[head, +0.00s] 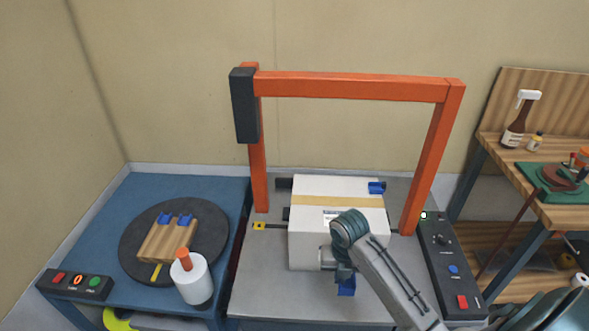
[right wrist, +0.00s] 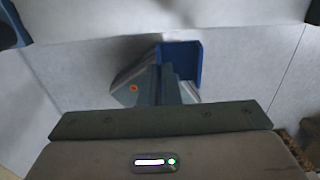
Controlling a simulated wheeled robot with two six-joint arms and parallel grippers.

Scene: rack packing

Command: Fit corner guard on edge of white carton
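The white carton (head: 308,240), with a tan tape band across its top, sits on the grey bed of the orange-framed machine. A blue corner guard (head: 376,187) is on its top, near the far right edge. My right gripper (head: 345,273) is in front of the carton's front face, shut on another blue corner guard (head: 346,287). In the right wrist view, the held guard (right wrist: 184,64) shows at the fingers (right wrist: 164,82), close to pale carton faces (right wrist: 75,75); I cannot tell whether it touches them. My left gripper is not in view.
Two more blue guards (head: 175,219) rest on a wooden board (head: 168,242) on the dark turntable (head: 210,243). The orange frame (head: 350,87) arches over the carton; a control panel (head: 450,265) lies right.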

